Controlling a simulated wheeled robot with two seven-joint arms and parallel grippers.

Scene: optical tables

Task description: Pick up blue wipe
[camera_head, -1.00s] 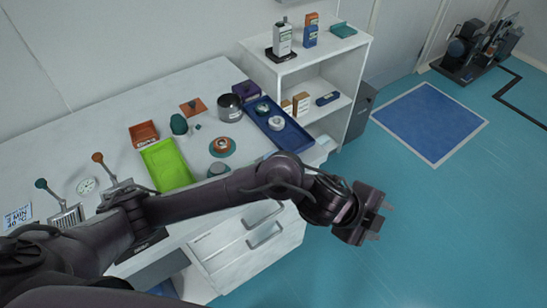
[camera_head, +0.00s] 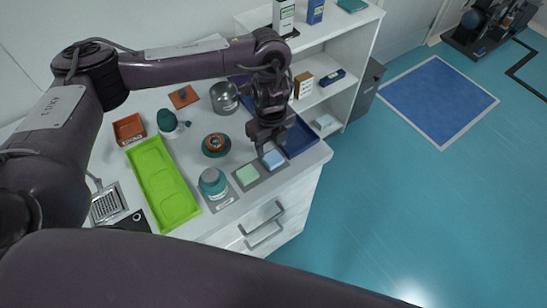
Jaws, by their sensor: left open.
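The blue wipe (camera_head: 273,159) is a small light-blue square on a grey mat (camera_head: 251,186) near the front right corner of the white table. A pale green square (camera_head: 247,174) lies to its left on the same mat. My left gripper (camera_head: 266,150) is open and points down just above the blue wipe. Its fingers partly overlap the wipe's far edge in the picture, and I cannot tell whether they touch it. My right gripper is not in view.
A teal-lidded jar (camera_head: 213,183) and a round brown-and-teal piece (camera_head: 216,145) stand left of the wipes. A blue tray (camera_head: 300,138) lies right behind my gripper. A lime-green tray (camera_head: 165,187) is at left. White shelves (camera_head: 330,65) stand behind.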

